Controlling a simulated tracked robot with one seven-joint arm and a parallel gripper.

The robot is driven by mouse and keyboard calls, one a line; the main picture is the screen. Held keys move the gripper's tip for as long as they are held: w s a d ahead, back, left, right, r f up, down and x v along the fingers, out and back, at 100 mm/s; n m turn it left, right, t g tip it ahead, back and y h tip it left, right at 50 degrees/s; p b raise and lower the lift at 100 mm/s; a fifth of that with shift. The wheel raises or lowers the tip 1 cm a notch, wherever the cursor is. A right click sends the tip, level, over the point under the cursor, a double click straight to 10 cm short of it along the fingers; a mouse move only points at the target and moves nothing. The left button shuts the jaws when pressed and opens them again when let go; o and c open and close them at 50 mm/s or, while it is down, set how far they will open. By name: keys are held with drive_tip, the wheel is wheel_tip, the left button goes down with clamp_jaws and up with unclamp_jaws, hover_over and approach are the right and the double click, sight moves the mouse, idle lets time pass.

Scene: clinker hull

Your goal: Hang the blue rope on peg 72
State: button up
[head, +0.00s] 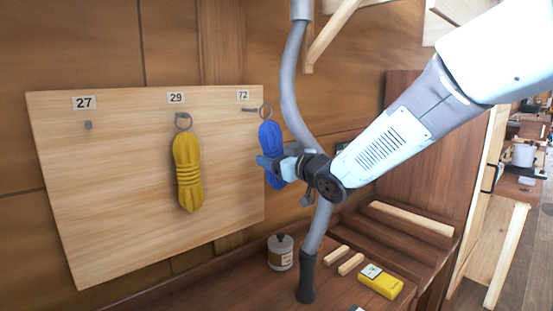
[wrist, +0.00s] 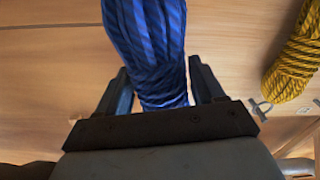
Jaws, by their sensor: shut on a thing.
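The blue rope (head: 268,135) is a coiled hank with a metal ring at its top, upright in front of the right end of the wooden board (head: 110,200). My gripper (head: 272,165) is shut on its middle. In the wrist view the blue rope (wrist: 147,45) lies between the two fingers (wrist: 160,85). Peg 72 (head: 249,110) is below the label "72" (head: 243,95). The ring (head: 266,112) is at the peg's right end; I cannot tell whether the peg passes through it. The rope's lower part is partly hidden behind my gripper.
A yellow rope (head: 187,172) hangs by its ring on peg 29. Peg 27 (head: 88,125) is bare. A grey curved post (head: 290,75) stands close by my gripper. A jar (head: 281,252), wood blocks and a yellow box (head: 380,282) are on the bench below.

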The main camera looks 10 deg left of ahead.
drive_tip(key=shift+f+x, duration=0.25)
drive_tip(key=shift+x, duration=1.15)
drive_tip(key=shift+f+x, duration=0.2)
drive_tip(key=shift+x, duration=1.15)
drive_tip(key=o, duration=1.3)
drive_tip(key=shift+c, duration=0.2)
